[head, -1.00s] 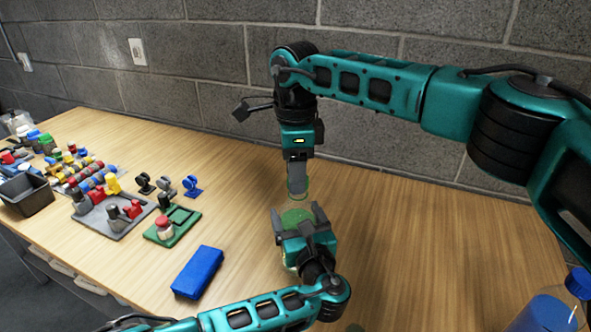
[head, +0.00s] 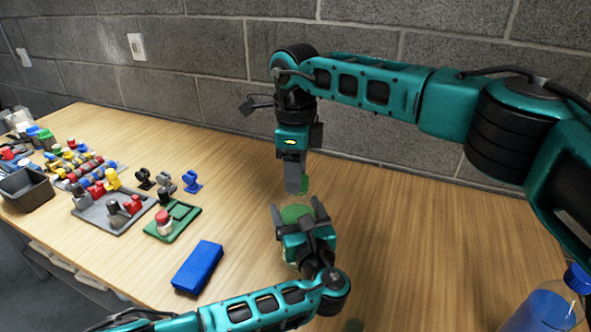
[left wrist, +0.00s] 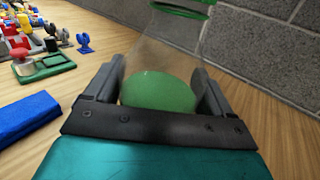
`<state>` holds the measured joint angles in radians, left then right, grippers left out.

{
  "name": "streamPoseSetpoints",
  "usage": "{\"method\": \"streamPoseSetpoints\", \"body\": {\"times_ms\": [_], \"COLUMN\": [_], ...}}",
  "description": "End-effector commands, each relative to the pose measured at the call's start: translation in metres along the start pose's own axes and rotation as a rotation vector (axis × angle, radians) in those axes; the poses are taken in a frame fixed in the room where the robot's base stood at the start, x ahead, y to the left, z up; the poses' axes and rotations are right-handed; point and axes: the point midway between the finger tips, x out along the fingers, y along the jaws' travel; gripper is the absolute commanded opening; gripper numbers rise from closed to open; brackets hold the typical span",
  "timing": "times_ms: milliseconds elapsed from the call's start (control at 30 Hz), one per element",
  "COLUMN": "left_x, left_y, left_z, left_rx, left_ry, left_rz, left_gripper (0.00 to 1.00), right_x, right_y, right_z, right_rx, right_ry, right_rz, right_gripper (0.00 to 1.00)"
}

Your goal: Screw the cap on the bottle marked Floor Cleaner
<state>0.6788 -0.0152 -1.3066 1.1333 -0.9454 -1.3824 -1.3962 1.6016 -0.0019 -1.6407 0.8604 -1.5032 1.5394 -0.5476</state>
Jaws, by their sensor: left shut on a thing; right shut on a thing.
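A clear bottle with green liquid (head: 297,213) stands upright in my left gripper (head: 303,220), which is shut on it. It also shows in the left wrist view (left wrist: 160,92), between the fingers. No label can be read on it. My right gripper (head: 297,188) points down from above and is shut on a green cap (head: 304,184). The cap shows at the top edge in the left wrist view (left wrist: 185,8), at the bottle's neck. I cannot tell whether it touches the neck or how far it is seated.
A bottle with blue liquid and a blue cap (head: 540,312) stands at the front right. A blue box (head: 197,267), a green tray (head: 172,223), a grey tray (head: 110,213) and a dark bin (head: 24,190) lie left.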

Motion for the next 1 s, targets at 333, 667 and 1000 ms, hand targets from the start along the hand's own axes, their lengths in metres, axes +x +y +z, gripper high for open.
{"method": "streamPoseSetpoints", "body": {"times_ms": [333, 667, 1000], "left_x": [-0.0005, -0.0004, -0.0004], "left_y": [0.0002, 0.0003, 0.0003], "left_z": [-0.0011, -0.0011, -0.0012], "left_rx": [0.001, 0.001, 0.001], "left_ry": [0.002, 0.002, 0.002], "left_rz": [0.0, 0.0, 0.0], "left_gripper": [0.0, 0.0, 0.0], "right_x": [0.0001, 0.0004, 0.0008], "right_y": [-0.0031, -0.0046, -0.0042], "right_z": [-0.0012, -0.0038, -0.0063], "right_rx": [0.692, 1.339, 1.995], "right_ry": [0.0, 0.0, -0.001], "right_rz": [0.001, 0.002, 0.004], "right_gripper": [0.17, 0.17, 0.17]}}
